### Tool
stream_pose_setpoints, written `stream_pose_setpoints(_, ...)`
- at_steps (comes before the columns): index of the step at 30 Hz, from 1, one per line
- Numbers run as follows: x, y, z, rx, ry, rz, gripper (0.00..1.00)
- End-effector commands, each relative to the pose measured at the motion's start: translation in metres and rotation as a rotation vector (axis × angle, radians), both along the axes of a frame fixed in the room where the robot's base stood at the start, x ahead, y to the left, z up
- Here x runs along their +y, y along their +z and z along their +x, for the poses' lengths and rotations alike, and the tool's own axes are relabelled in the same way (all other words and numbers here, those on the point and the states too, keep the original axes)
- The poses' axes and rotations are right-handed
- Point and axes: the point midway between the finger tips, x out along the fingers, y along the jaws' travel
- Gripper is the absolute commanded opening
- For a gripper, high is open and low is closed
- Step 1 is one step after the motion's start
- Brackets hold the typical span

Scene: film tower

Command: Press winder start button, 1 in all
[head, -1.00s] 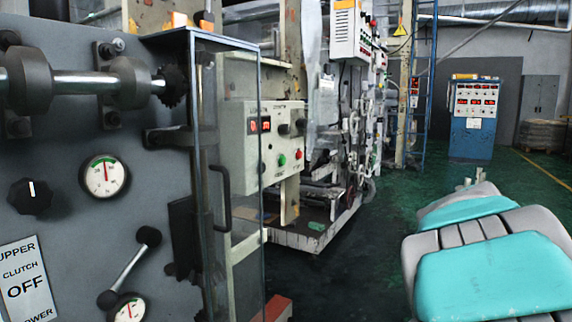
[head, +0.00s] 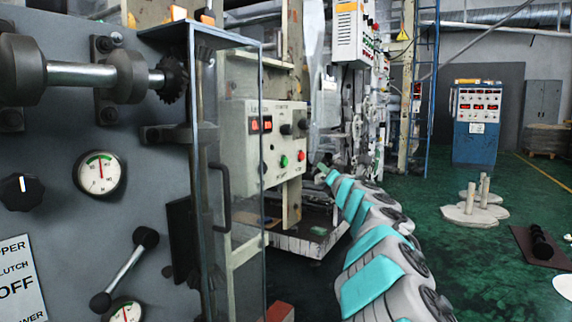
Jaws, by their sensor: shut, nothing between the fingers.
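A beige control box (head: 262,140) stands left of centre in the head view, behind a glass guard. Its face carries a green button (head: 284,161), a red button (head: 300,156), dark knobs and red-lit displays. Which button is the winder start cannot be read at this size. My arm reaches from the bottom right towards the box. My gripper (head: 321,171) is at its far end, small in the picture, shut and empty. It appears just right of the box and its buttons. No contact with a button can be seen.
A grey machine panel with a gauge (head: 99,173) and a glass guard (head: 232,190) with a dark handle fill the left. A blue cabinet (head: 477,122) stands at the back right. Pale posts on bases (head: 474,207) and a dark mat (head: 538,248) lie on the green floor.

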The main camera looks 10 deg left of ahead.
Motion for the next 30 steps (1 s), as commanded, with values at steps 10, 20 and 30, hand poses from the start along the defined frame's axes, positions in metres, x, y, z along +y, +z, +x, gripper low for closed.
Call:
stream_pose_setpoints(10, 0.0, 0.0, 0.001, 0.0, -0.001, 0.001, 0.0)
stream_pose_setpoints(20, 0.03, 0.001, 0.011, 0.002, 0.003, 0.004, 0.0)
stream_pose_setpoints(30, 0.067, -0.002, 0.026, 0.004, -0.002, 0.004, 0.0)
